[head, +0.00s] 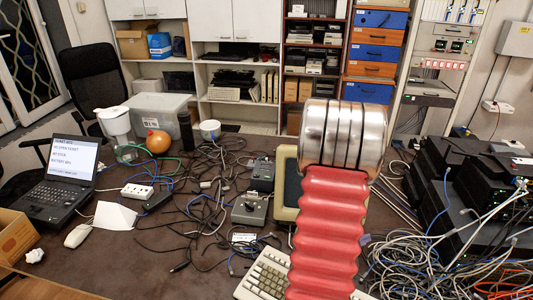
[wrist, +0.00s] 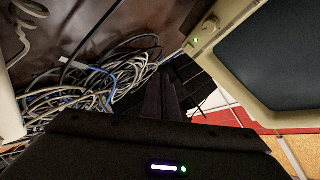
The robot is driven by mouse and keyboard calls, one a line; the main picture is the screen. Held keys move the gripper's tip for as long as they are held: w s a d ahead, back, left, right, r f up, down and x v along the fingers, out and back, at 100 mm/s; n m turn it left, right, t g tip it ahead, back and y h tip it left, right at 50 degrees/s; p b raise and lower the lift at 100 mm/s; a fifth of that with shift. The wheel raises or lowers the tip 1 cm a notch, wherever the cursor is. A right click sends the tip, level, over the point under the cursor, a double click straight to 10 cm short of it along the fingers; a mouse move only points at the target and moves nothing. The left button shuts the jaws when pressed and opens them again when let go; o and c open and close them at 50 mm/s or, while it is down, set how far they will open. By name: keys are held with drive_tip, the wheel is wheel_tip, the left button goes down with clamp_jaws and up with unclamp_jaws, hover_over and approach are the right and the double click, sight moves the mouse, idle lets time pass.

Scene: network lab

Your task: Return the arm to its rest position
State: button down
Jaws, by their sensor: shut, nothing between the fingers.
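My gripper (wrist: 166,92) shows in the wrist view as dark fingers pointing away from the camera, shut with nothing between them. In the head view my arm, a red ribbed sleeve topped by silver rings, rises in front of the desk right of centre. My gripper cannot be made out there.
A beige monitor (wrist: 234,60) is close on the right in the wrist view, with a cable tangle (wrist: 95,80) at left. In the head view the desk holds a laptop (head: 62,180), a keyboard (head: 266,276), loose cables, and stacked black devices (head: 450,200) at right.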

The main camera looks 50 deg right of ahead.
drive_tip(key=w+a+r+n+t+y, duration=0.1)
drive_tip(key=w+a+r+n+t, duration=0.15)
drive_tip(key=w, duration=0.45)
drive_tip(key=w+a+r+n+t, duration=0.2)
drive_tip(key=w+a, duration=0.1)
drive_tip(key=w, duration=0.4)
drive_tip(key=w+a+r+n+t+y, duration=0.1)
drive_tip(key=w+a+r+n+t, duration=0.15)
drive_tip(key=w, duration=0.45)
drive_tip(key=w+a+r+n+t+y, duration=0.25)
drive_tip(key=w+a+n, duration=0.2)
drive_tip(key=a, duration=0.35)
drive_tip(key=w+a+r+n+t+y, duration=0.1)
drive_tip(key=w+a+r+n+y, duration=0.15)
drive_tip(key=w+a+r, duration=0.35)
drive_tip(key=s+a+r+n+y, duration=0.15)
drive_tip(key=a+n, duration=0.25)
drive_tip(key=a, duration=0.6)
drive_tip(key=a+r+n+y, duration=0.2)
drive_tip(key=a+n+y, duration=0.15)
drive_tip(key=a, duration=0.55)
drive_tip(key=s+a+r+n+g, duration=0.2)
drive_tip(key=s+a+r+n, duration=0.2)
drive_tip(key=s+a+n, duration=0.4)
drive_tip(key=s+a, duration=0.2)
drive_tip(key=s, duration=0.2)
drive_tip(key=shift+a, duration=0.15)
